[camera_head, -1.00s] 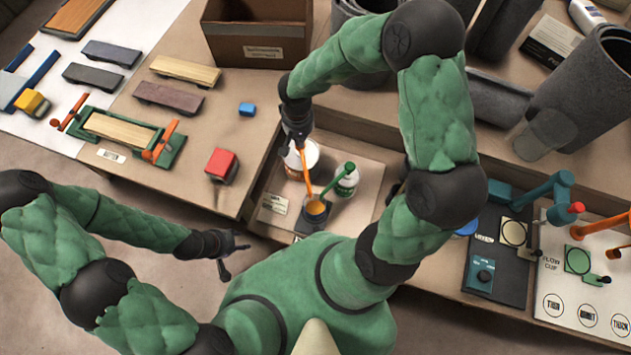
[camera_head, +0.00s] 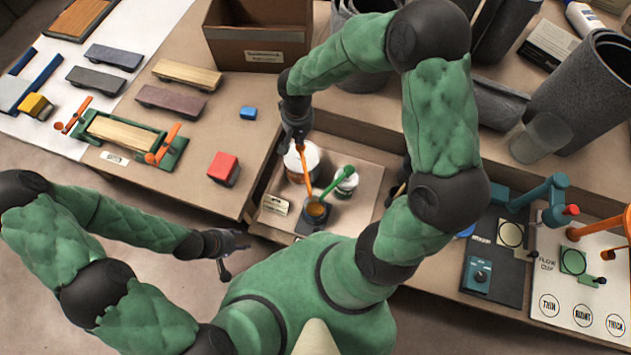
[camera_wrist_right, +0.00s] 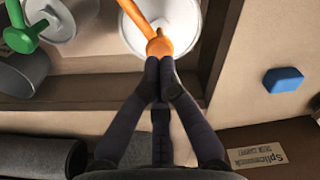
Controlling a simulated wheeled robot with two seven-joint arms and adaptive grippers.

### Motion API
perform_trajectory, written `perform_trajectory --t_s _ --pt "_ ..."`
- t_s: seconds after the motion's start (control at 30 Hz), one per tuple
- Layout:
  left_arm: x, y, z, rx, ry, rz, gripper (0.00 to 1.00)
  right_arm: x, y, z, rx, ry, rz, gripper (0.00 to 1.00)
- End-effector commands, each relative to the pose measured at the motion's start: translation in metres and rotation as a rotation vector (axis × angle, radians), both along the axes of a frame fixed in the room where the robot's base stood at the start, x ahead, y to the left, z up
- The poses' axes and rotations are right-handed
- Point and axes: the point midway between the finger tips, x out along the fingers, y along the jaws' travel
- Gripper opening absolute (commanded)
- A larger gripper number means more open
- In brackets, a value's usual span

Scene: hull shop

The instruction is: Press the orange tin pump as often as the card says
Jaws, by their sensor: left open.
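The orange tin pump (camera_head: 305,172) stands on a white tin (camera_head: 313,156) in the recessed tray; its spout points toward a small dark cup with amber contents (camera_head: 316,209). My right gripper (camera_head: 298,143) is over the pump head. In the right wrist view its fingertips (camera_wrist_right: 160,66) are close together at the orange pump head (camera_wrist_right: 159,45), seemingly touching its near edge. A cream card (camera_head: 275,204) lies at the tray's left; its writing is too small to read. My left gripper (camera_head: 238,256) is open and empty, left of the tray and before the bench.
A green pump (camera_head: 342,174) on a white container (camera_head: 347,186) stands close right of the orange one. A brown box (camera_head: 258,42) is behind. A red block (camera_head: 223,167) and blue block (camera_head: 248,113) lie left. Grey rolls (camera_head: 590,85) stand at right.

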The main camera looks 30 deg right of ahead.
Motion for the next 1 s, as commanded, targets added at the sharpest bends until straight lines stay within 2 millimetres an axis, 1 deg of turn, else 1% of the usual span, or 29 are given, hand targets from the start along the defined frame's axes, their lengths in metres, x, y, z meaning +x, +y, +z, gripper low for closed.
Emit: perform_trajectory --t_s 0.37,1.0 --pt "0.000 0.000 -0.002 0.000 0.000 0.000 0.47 0.000 0.000 -0.003 0.000 0.000 0.000 0.00" --pt "0.000 0.000 -0.020 0.000 0.000 0.000 0.47 0.000 0.000 -0.022 0.000 0.000 0.000 0.00"
